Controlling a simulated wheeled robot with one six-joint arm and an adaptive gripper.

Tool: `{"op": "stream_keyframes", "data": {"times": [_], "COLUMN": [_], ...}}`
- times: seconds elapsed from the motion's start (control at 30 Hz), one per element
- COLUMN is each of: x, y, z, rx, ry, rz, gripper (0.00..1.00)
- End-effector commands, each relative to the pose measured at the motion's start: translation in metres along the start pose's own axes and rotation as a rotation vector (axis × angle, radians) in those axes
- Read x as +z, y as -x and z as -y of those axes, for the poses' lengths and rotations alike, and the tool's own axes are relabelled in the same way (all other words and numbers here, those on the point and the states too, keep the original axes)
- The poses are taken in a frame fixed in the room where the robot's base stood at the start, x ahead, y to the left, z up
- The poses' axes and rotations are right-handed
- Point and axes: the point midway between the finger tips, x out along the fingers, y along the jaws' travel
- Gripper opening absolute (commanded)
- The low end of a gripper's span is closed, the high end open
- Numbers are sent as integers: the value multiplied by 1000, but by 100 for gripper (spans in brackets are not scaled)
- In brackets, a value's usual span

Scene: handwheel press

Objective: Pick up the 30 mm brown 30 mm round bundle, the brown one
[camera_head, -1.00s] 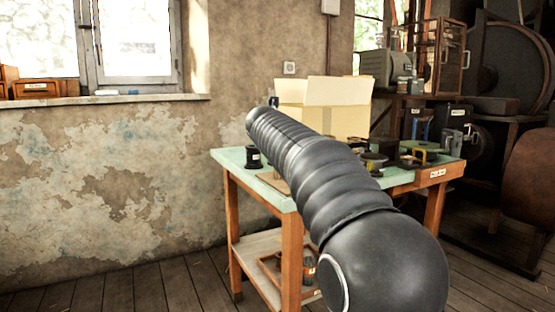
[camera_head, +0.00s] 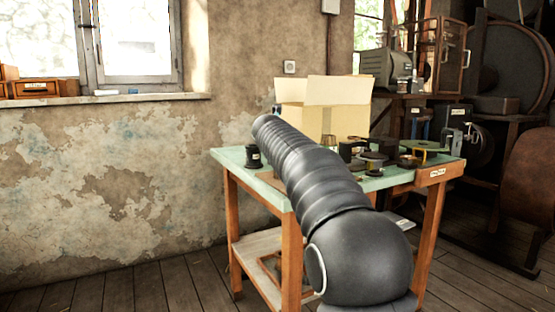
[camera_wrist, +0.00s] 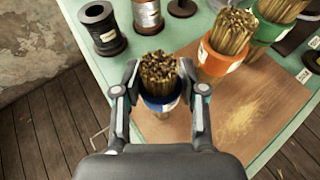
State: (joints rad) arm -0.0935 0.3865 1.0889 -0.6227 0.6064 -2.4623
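In the wrist view, a round bundle of brown stalks (camera_wrist: 160,68) with a blue band or cup around its lower part (camera_wrist: 161,103) stands upright between my fingers. It stands at the edge of a brown board (camera_wrist: 250,105). My gripper (camera_wrist: 159,75) is open, one finger on each side of this bundle; slim gaps seem to show, though contact low down is hidden. Another brown bundle (camera_wrist: 230,35) in an orange band and one in a green band (camera_wrist: 268,30) stand to the upper right. In the head view, my arm hides my gripper and these bundles.
A dark spool-like piece (camera_wrist: 102,28) and a metallic cylinder (camera_wrist: 147,14) stand at the upper left on the green tabletop (camera_head: 233,155). An open cardboard box (camera_head: 335,118) stands at the back. Small dark parts crowd the table's right side.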

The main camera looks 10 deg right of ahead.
Motion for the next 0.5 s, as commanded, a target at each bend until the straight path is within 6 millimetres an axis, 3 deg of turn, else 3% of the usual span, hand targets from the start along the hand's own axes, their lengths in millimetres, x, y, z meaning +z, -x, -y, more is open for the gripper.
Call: {"op": "stream_keyframes", "data": {"times": [0.33,0.5], "x": [1,11], "y": [0,5], "z": [0,0], "rx": [0,1], "ry": [0,-2], "rz": [0,2], "gripper": [7,7]}}
